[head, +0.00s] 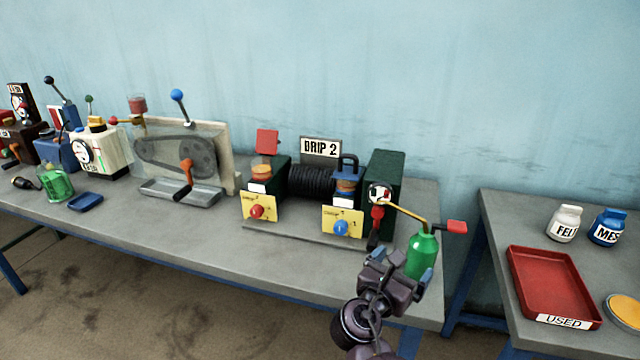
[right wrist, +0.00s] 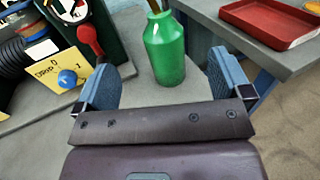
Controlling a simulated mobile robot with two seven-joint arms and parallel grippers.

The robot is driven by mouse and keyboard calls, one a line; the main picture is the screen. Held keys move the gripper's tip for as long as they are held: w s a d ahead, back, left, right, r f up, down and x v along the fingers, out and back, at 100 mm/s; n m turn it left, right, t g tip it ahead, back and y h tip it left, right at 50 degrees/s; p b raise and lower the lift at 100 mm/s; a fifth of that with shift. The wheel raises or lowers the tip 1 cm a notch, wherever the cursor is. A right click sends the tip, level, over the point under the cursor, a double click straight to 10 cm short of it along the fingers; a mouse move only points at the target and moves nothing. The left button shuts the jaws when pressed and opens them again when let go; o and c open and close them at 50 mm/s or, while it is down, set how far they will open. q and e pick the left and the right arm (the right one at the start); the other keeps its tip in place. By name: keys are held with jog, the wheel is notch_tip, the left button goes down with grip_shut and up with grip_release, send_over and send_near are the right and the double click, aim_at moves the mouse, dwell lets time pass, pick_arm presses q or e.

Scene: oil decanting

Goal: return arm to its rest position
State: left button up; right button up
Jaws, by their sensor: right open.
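My right gripper (head: 401,268) is at the right end of the long bench, low in the head view. Its two blue-grey fingers stand apart in the right wrist view (right wrist: 165,88), open and empty. A green oil bottle (head: 422,257) with a thin brass spout stands upright on the bench just beyond the fingers. In the right wrist view the bottle (right wrist: 165,50) appears ahead of the gap between them, not clasped. My left gripper is not in view.
The DRIP 2 machine (head: 320,150) with yellow tags and a red-handled lever (head: 377,215) stands close left of the gripper. A second table (head: 500,225) at right holds a red USED tray (head: 548,282) and two labelled bottles. A gap separates the tables.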

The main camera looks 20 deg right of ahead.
jog(key=s+d+f+m+g+y, duration=0.2)
jog(key=s+f+m+y, duration=0.1)
jog(key=s+f+m, duration=0.4)
jog(key=s+d+f+m+g+y, duration=0.3)
jog(key=s+f+m, duration=0.1)
jog(key=s+m, duration=0.35)
jog(key=s+a+f+m+g+y, duration=0.1)
jog(key=s+a+m+g+y, duration=0.25)
jog(key=s, duration=0.55)
jog(key=s+a+f+m+y, duration=0.1)
jog(key=s+a+m+y, duration=0.1)
jog(key=s+m+y, duration=0.4)
jog(key=w+f+t, duration=0.6)
jog(key=f+t, duration=0.2)
jog(key=t, duration=0.1)
jog(key=shift+w+a+f+h, duration=0.2)
jog(key=shift+w+a+h, duration=0.1)
jog(key=shift+h, duration=0.15)
